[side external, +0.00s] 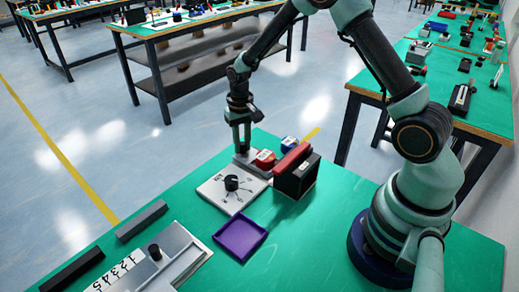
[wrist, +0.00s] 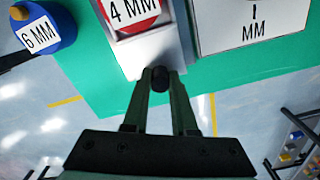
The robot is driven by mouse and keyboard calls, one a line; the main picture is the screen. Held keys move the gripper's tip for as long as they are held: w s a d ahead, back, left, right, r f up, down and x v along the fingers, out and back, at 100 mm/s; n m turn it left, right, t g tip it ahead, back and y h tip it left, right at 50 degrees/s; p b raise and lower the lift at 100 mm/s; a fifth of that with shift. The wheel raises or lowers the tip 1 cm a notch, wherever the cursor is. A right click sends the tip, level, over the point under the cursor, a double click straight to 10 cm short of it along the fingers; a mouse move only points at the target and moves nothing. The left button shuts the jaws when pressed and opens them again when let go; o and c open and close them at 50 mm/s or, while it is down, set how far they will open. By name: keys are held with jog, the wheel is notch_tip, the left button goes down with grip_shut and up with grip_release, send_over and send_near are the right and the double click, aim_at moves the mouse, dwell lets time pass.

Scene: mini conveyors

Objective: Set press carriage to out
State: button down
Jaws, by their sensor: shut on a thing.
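The press (side external: 297,176) is a dark block with a red bar on top. A pale grey carriage (side external: 250,168) extends from its left side, and a red 4 MM piece (side external: 265,158) sits on it. In the wrist view the carriage (wrist: 150,58) bears the red 4 MM piece (wrist: 133,15) and has a small dark knob (wrist: 160,76) near its end. My gripper (side external: 241,150) points down at that end. In the wrist view my gripper (wrist: 160,80) is shut on the knob. The fingers partly hide it.
A blue 6 MM piece (side external: 289,143) stands beyond the carriage. A white dial panel (side external: 217,197) with a black knob lies in front of it. A purple tray (side external: 241,251), a numbered slider unit (side external: 180,255) and bars lie nearer. The table's far edge is close to my gripper.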

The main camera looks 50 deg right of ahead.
jog(key=shift+w, duration=0.4)
jog(key=c, duration=0.7)
grip_release()
jog(key=shift+s, duration=0.1)
notch_tip(320, 180, up, 12)
jog(key=shift+r, duration=0.1)
